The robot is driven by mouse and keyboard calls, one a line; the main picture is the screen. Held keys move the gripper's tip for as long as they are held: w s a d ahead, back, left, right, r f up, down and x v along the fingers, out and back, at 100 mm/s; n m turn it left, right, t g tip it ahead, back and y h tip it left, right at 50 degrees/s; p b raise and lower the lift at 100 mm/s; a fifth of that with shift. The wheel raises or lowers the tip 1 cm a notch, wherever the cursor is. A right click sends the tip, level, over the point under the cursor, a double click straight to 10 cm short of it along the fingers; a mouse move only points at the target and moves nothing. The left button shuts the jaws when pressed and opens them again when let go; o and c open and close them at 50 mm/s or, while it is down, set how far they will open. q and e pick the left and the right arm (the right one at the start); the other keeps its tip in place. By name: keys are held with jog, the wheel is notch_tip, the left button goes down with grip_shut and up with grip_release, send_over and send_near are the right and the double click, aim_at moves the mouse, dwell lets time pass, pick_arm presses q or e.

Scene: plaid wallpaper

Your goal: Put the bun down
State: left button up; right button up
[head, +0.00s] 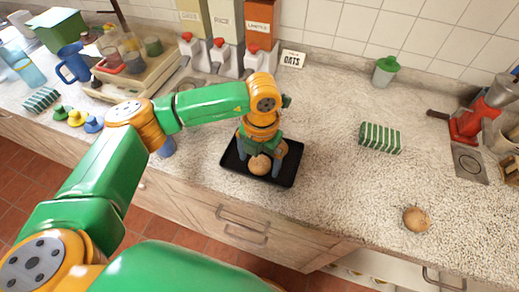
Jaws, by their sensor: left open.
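A round brown bun (260,165) sits in the black tray (287,180) on the counter, near its front edge. My left gripper (263,158) points down over the tray, with its fingers open on either side of the bun. I cannot tell whether a finger touches it. The gripper hides part of the tray and the bun's far side. A second bun (416,220) lies on the bare counter at the right. My right gripper is not in view.
A red device (468,122) is at the far right. Dispensers (222,55) line the wall. A blue mug (73,63) is at the left. Counter between tray and second bun is clear.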

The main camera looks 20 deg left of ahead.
aim_at(260, 163)
pick_arm(q)
notch_tip(260, 163, up, 12)
jog(key=b, duration=0.2)
jog(key=shift+d+f+b, duration=0.25)
jog(key=shift+b, duration=0.05)
